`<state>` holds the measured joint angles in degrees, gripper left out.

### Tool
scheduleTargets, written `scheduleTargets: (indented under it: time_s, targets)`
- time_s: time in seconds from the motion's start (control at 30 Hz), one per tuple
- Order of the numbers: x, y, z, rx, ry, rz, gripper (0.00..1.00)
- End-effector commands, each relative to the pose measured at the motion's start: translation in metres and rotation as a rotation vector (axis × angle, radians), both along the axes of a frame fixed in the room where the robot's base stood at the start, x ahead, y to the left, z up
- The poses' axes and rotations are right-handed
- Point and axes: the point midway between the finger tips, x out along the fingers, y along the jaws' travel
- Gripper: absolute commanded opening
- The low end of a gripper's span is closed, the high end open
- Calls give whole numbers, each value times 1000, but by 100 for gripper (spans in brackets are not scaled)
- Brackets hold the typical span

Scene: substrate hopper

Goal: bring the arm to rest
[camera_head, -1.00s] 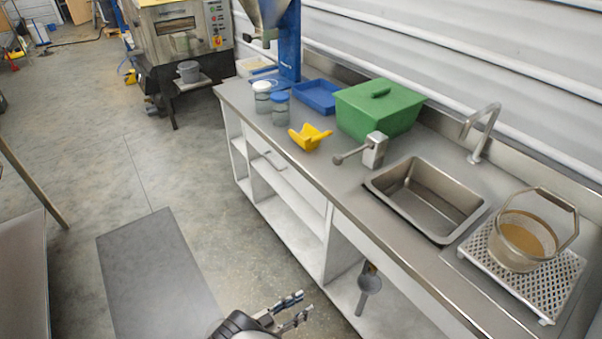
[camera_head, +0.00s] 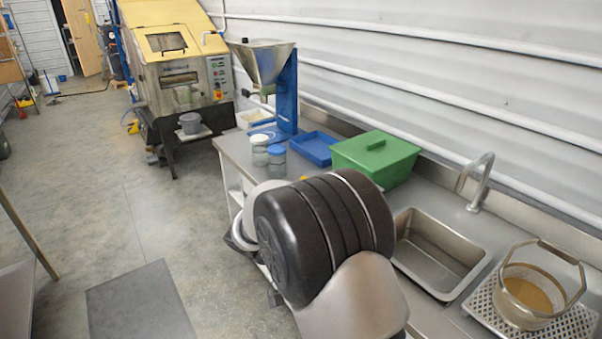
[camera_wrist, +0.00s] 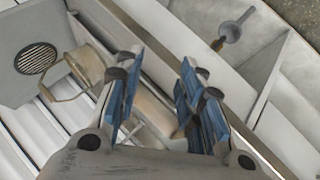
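My gripper (camera_wrist: 159,66) shows in the wrist view with its two blue-padded fingers apart and nothing held between them. In the head view my arm's dark joint and grey link rise in front of the counter, and the gripper itself is hidden there. In the wrist view the fingers hang over the counter area, with the bucket (camera_wrist: 88,66) to their left and a hanging ladle-like tool (camera_wrist: 231,31) to their upper right.
The steel counter has a sink (camera_head: 438,252), the bucket (camera_head: 528,292) on a perforated tray (camera_head: 484,311), a green lidded box (camera_head: 372,160), a blue tray (camera_head: 314,148), two jars (camera_head: 276,162) and a hopper (camera_head: 266,65). A yellow machine (camera_head: 172,70) stands beyond.

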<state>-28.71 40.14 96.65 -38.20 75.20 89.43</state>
Motion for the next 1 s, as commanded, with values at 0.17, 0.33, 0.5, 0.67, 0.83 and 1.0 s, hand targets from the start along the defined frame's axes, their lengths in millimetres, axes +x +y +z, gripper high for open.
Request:
scheduleTargets:
  time_s: [0.17,0.33,0.5,0.67,0.83,1.0]
  targets:
    - [-34,-30,64,199,74,66,35]
    - [-76,-52,107,372,98,178,35]
    - [-122,-66,138,513,72,324,35]
    - [-165,-73,155,601,7,484,35]
    - [-201,-73,162,632,-78,652,35]
    - [-219,-70,161,624,-134,761,35]
